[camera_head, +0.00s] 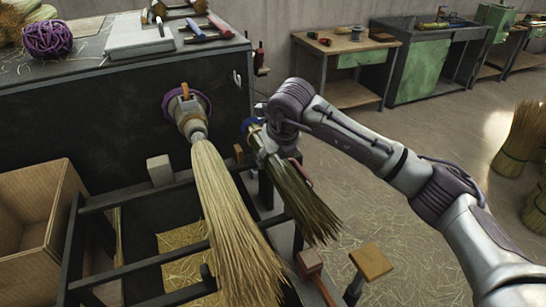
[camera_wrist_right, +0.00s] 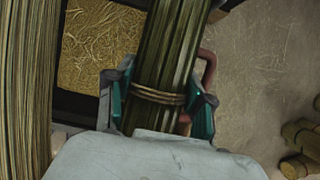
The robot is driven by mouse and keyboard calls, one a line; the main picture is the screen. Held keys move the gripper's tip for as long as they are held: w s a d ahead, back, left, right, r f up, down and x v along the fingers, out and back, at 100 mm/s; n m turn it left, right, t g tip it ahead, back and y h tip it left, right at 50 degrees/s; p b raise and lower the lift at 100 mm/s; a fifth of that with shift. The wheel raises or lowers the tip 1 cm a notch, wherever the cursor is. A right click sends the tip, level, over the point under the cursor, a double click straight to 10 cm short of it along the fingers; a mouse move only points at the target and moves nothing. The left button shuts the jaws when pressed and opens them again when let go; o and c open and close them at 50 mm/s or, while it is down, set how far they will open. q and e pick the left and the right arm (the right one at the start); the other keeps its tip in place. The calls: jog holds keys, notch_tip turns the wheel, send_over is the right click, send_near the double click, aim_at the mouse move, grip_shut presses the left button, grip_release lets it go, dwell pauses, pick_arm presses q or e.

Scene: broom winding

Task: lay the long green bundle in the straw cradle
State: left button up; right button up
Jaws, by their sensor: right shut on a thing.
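The long green bundle (camera_head: 302,200) hangs at a slant beside the black frame, its loose end toward the front right. My right gripper (camera_head: 262,143) is shut on its upper part. In the right wrist view the gripper (camera_wrist_right: 160,105) has a teal-lined finger on each side of the bundle (camera_wrist_right: 168,50), near a cord tie. The straw cradle seems to be the dark railed frame (camera_head: 150,262) with loose straw (camera_head: 185,258) low inside; straw also shows in the right wrist view (camera_wrist_right: 98,50). The bundle is outside it, to the right. My left gripper is not in view.
A large pale straw broom (camera_head: 225,215) hangs from a purple-ringed holder across the frame, just left of the bundle. A wooden box (camera_head: 45,225) stands left. A mallet-like tool (camera_head: 312,265) and a wood-topped post (camera_head: 371,262) stand front right.

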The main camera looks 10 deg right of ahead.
jog(key=o, duration=1.3)
jog(key=shift+c, duration=0.2)
jog(key=v, duration=1.2)
jog(key=shift+s+f, duration=0.1)
jog(key=shift+s, duration=0.05)
